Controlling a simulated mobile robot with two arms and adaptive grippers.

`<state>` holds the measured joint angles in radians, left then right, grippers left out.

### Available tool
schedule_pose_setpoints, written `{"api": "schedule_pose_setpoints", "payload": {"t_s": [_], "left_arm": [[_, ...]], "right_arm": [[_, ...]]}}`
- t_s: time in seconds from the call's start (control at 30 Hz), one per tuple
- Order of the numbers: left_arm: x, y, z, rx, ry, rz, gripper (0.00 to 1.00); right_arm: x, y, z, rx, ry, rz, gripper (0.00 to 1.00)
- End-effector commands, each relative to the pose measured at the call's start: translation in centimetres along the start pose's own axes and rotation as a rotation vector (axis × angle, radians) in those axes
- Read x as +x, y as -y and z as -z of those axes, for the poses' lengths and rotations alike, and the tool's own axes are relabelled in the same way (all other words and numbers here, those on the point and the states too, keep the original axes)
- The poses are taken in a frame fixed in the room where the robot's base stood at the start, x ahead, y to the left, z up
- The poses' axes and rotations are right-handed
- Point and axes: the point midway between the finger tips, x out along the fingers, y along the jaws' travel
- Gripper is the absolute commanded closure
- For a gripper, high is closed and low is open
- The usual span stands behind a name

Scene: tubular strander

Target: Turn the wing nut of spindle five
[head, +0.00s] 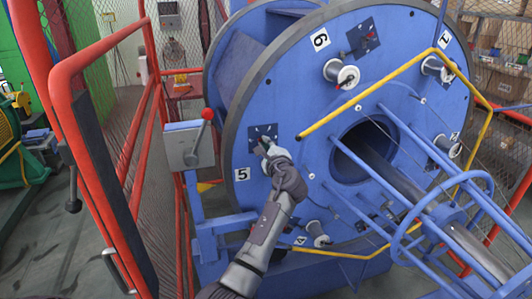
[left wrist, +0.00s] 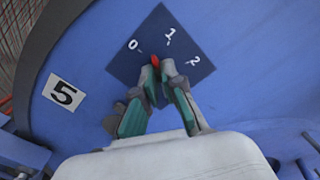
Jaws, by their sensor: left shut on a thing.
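The big blue disc (head: 300,90) carries a white label 5 (head: 242,174), which also shows in the left wrist view (left wrist: 64,95). Beside the label is a dark blue square plate (head: 262,132) with white marks 0, 1 and 2, clear in the left wrist view (left wrist: 178,62). My left gripper (head: 266,147) reaches up to this plate. In the left wrist view its two fingertips (left wrist: 157,70) are closed on the wing nut of spindle five. Only a red tip of the wing nut (left wrist: 155,60) shows, between marks 0 and 1. The fingers hide the rest. My right gripper is not in view.
A grey box (head: 186,146) with a red-knobbed lever stands just left of the disc. A red guard frame (head: 62,95) with mesh is further left. A yellow bent rail (head: 370,85) and blue bars cross in front of the disc on the right. Several wire spools sit on the disc.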

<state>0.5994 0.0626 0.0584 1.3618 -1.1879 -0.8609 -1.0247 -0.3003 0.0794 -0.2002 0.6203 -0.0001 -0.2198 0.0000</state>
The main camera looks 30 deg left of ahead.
Motion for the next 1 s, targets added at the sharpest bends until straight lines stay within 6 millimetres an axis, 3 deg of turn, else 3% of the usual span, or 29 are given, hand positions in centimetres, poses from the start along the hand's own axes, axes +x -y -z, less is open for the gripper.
{"api": "schedule_pose_setpoints", "payload": {"t_s": [0.03,0.4,1.0], "left_arm": [[0.0,-0.5,0.3,-0.046,0.000,-0.001,1.00],[0.0,-0.5,0.3,-0.342,0.000,-0.003,1.00],[0.0,-0.3,0.2,-0.513,-0.001,-0.005,1.00]], "right_arm": [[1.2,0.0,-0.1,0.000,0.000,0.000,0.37],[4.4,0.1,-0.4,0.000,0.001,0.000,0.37],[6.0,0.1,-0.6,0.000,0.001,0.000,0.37]]}}
